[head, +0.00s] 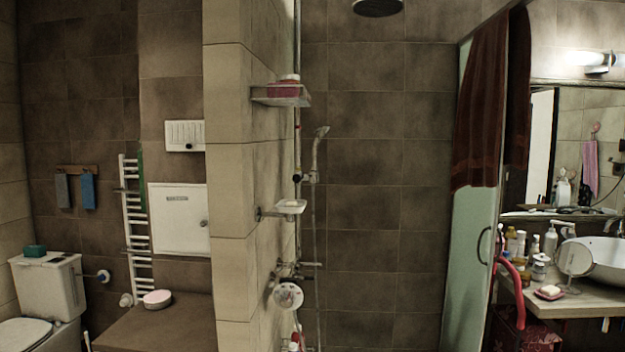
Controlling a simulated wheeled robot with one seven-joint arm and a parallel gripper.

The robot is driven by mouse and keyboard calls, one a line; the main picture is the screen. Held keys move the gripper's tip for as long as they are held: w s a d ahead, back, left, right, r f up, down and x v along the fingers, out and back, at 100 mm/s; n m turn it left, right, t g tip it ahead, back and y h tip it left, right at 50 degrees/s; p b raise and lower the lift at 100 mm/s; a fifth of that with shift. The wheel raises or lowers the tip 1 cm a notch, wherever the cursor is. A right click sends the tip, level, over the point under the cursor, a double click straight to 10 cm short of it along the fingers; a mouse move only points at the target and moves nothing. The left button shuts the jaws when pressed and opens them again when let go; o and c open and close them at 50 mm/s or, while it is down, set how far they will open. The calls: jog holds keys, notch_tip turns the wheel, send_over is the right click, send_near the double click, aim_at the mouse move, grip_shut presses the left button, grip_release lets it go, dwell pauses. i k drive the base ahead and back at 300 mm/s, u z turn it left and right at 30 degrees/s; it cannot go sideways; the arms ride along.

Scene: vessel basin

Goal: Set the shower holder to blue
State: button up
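The hand shower (317,148) stands upright at the shower wall, in the middle of the picture. It sits in a small holder (311,177) on the vertical shower rail (298,225). A small dark, bluish-purple spot shows beside the holder on the rail, and a small reddish mark shows higher up. The parts are too small to tell the holder's exact setting. My gripper is not in view.
A tiled partition (229,200) stands left of the shower. A soap shelf (281,97) and a soap dish (291,207) stick out near the rail. The mixer (292,270) is below. A glass panel (467,260) with a dark red towel (481,110) stands at right.

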aim_at(299, 177)
jog(key=u, duration=0.05)
jog(key=i, duration=1.35)
jog(key=u, duration=0.35)
